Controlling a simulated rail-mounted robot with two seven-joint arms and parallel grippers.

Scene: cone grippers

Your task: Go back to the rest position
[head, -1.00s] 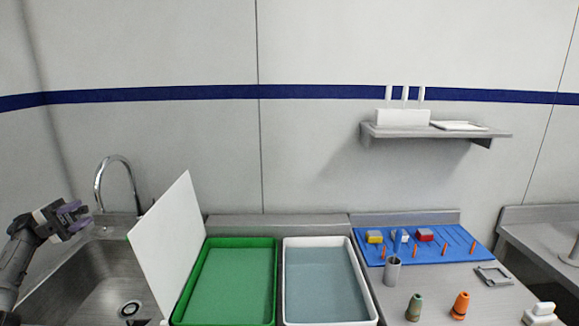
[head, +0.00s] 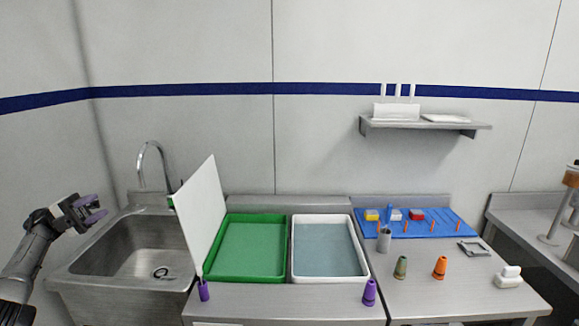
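My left gripper (head: 95,208) is at the far left in the head view, with dark purple fingers pointing right. Its fingers are apart with nothing between them. It is in the air left of the sink (head: 140,250), clear of the counter. My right gripper is not in view.
A white board (head: 202,215) stands tilted beside a green tray (head: 245,277); a white tray (head: 330,278) is to its right. Purple cones (head: 203,291) (head: 369,293), a green cone (head: 400,267) and an orange cone (head: 439,267) stand on the counter. A blue mat (head: 450,222) holds small blocks and pegs.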

